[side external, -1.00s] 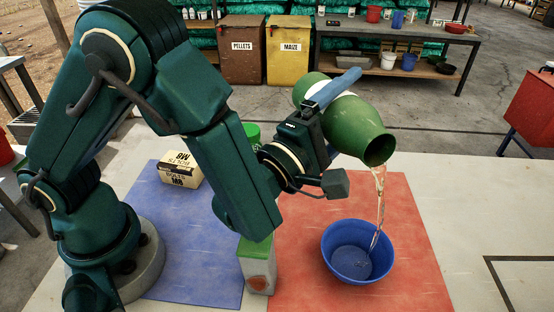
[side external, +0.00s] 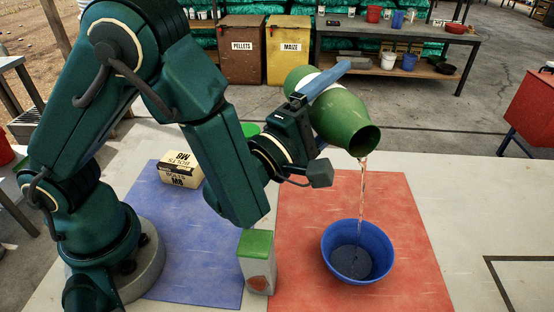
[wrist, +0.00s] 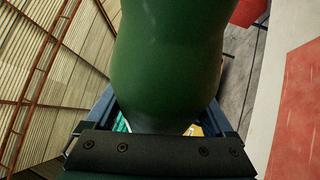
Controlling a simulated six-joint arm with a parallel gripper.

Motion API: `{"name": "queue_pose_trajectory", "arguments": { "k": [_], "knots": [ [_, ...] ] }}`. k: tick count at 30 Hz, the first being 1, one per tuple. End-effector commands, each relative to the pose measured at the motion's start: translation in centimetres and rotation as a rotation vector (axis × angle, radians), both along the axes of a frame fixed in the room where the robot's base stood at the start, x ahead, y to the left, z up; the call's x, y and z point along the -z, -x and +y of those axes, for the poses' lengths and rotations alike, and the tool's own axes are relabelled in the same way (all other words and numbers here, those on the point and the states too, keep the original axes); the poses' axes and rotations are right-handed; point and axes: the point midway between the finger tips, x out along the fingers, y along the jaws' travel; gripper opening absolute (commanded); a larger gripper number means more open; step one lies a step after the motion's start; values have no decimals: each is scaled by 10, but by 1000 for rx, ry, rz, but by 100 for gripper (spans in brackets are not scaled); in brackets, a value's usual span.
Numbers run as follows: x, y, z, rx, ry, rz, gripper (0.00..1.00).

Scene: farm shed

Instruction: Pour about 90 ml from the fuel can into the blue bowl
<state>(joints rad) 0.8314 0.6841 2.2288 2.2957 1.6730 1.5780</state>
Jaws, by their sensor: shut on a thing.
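The green fuel can (side external: 338,118) with a pale band is tilted mouth-down to the right, above the blue bowl (side external: 334,243). A thin stream of liquid (side external: 361,195) runs from its mouth into the bowl. The bowl stands upright on the red mat (side external: 412,262) and has some liquid in its bottom. My gripper (side external: 318,88) is shut on the can, with a blue finger along its side. In the wrist view the can's green body (wrist: 168,65) fills the middle, and its mouth and the bowl are hidden.
A carton with a green top (side external: 257,262) stands left of the bowl at the mats' border. A bolts box (side external: 180,170) sits on the blue mat (side external: 190,255). A green object (side external: 250,129) is partly hidden behind my arm. The tabletop right of the red mat is clear.

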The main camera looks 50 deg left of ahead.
Motion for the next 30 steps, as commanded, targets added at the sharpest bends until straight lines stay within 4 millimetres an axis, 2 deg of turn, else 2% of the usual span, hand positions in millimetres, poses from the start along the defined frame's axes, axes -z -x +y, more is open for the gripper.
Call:
{"name": "queue_pose_trajectory", "arguments": {
  "k": [30],
  "knots": [
    [-4,-4,9,0,-32,-14,8]
  ]
}}
